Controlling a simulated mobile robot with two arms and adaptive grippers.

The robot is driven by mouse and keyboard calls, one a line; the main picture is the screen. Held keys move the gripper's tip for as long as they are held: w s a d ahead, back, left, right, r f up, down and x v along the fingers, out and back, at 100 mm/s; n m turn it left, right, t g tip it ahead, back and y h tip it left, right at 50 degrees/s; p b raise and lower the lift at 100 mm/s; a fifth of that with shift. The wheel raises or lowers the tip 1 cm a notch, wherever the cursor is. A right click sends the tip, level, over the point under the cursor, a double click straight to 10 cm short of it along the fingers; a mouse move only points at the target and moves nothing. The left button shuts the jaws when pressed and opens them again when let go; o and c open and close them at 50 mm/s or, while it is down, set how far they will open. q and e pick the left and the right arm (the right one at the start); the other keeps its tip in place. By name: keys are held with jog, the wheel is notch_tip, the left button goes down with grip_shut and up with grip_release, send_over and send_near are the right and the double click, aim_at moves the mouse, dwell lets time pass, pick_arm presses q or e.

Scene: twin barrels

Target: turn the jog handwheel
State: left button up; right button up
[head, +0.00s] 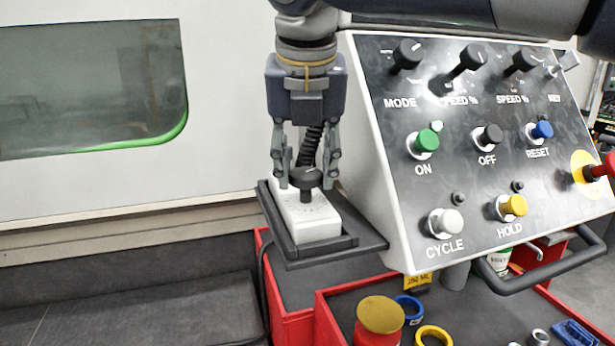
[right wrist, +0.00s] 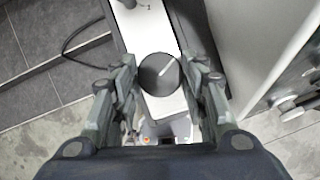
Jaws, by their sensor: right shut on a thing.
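The jog handwheel (head: 306,179) is a round black knob on top of a white box (head: 315,221), which lies on a dark shelf (head: 330,258) left of the control panel. My right gripper (head: 307,179) points down over the box and is shut on the handwheel, one finger on each side. In the right wrist view, the handwheel (right wrist: 160,74) with a pale pointer line shows between the fingers of the right gripper (right wrist: 163,85). The finger contacts are hard to make out. My left gripper is not in view.
The sloped control panel (head: 470,130) with knobs and coloured buttons stands close right of my right gripper. Below is a red cart (head: 290,310) with rings and a gold-topped red cylinder (head: 380,316). A white machine wall with a green-edged window (head: 90,90) stands left.

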jog(key=m, duration=0.2)
jog(key=m+h, duration=0.1)
jog(key=shift+a+m, duration=0.2)
jog(key=shift+m, duration=0.2)
jog(key=shift+m+h, duration=0.5)
jog(key=shift+m, duration=0.4)
jog(key=m, duration=0.1)
jog(key=m+g+p, duration=0.1)
jog(key=shift+w+a+r+m+h, duration=0.1)
jog(key=shift+a+m+h, duration=0.05)
jog(key=shift+m+h, duration=0.25)
jog(key=m+g+h+p, duration=0.1)
jog(key=m+p, duration=0.1)
jog(key=m, duration=0.2)
jog(key=shift+w+r+p, duration=0.1)
jog(key=shift+w+p, duration=0.05)
jog(key=shift+p, duration=0.25)
jog(key=shift+w+a+m+g+h+p, duration=0.15)
jog(key=shift+m+g+p, duration=0.4)
jog(key=shift+m, duration=0.45)
jog(key=shift+d+m+g+h+p, duration=0.15)
jog(key=shift+m+g+p, duration=0.2)
jog(key=shift+m+p, duration=0.55)
jog(key=shift+a+f, duration=0.1)
jog(key=shift+f, duration=0.1)
jog(key=o, duration=1.1)
